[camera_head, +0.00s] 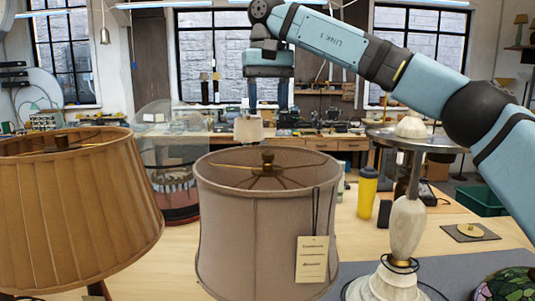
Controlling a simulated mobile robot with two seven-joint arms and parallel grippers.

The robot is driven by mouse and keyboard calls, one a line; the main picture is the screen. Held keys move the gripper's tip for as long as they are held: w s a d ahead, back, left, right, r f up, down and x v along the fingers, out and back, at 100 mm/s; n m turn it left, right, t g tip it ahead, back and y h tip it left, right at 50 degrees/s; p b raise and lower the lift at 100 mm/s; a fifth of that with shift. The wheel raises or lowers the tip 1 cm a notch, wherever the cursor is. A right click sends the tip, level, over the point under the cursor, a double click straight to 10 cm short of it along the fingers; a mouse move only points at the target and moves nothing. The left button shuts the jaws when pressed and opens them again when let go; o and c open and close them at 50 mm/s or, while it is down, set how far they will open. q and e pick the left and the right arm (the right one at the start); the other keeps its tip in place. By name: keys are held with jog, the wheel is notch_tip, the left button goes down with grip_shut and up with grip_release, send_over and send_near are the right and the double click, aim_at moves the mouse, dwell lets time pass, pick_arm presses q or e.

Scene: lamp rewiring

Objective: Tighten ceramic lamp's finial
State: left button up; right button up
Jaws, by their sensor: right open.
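A taupe drum lampshade (262,225) stands in the middle foreground, with a paper tag (312,259) hanging on its right side. A dark finial (267,158) sits at the hub of its wire spider inside the open top. The lamp body under this shade is hidden, so I cannot tell whether it is ceramic. My right gripper (268,103) points down above the shade, roughly in line with the finial and clear of it. Its two fingers are apart and nothing shows between them. My left gripper is not in view.
A tan pleated shade (75,205) stands close on the left. A pale stone lamp base (406,230), yellow bottle (367,192) and stained-glass shade (508,284) are on the right. A glass dome (172,150) stands behind. Some bare wooden tabletop (440,238) shows at right.

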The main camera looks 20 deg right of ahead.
aim_at(268, 153)
notch_tip(268, 153, down, 12)
jog(key=shift+f+p, duration=0.1)
jog(key=shift+p, duration=0.5)
jog(key=c, duration=0.9)
